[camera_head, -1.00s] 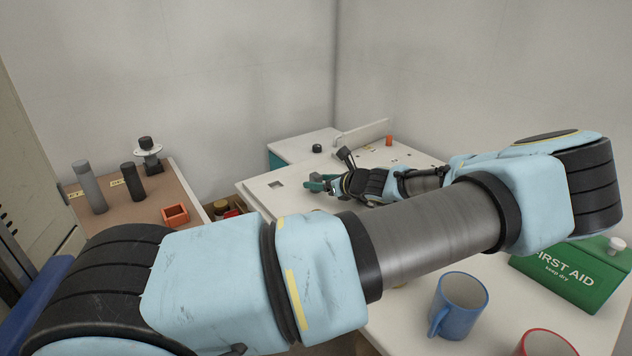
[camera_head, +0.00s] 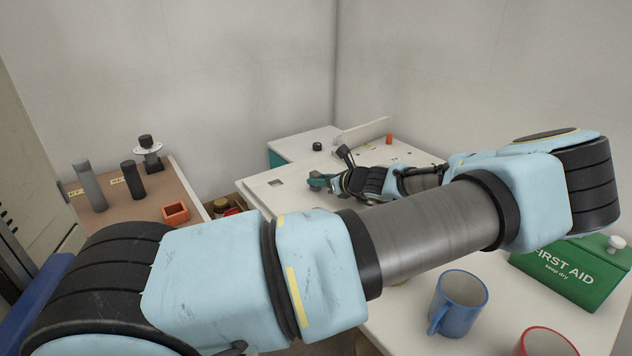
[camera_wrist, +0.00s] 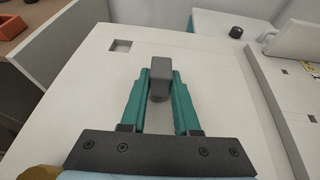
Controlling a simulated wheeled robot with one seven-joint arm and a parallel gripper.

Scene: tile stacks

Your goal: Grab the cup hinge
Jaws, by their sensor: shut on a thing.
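The cup hinge (camera_wrist: 160,66) shows in the wrist view as a grey, rounded block between the tips of my two teal fingers. My gripper (camera_wrist: 160,84) is shut on it. The hinge is over the white panel (camera_wrist: 95,100); I cannot tell whether it still touches the panel. In the head view my gripper (camera_head: 320,182) is small and far off above the white panel, and the hinge cannot be made out there.
A square cutout (camera_wrist: 121,46) lies in the panel beyond my gripper. A blue mug (camera_head: 459,303), a red mug (camera_head: 546,343) and a green first aid box (camera_head: 575,272) stand at the right. An orange bin (camera_head: 176,213) and dark cylinders stand on the brown bench at left.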

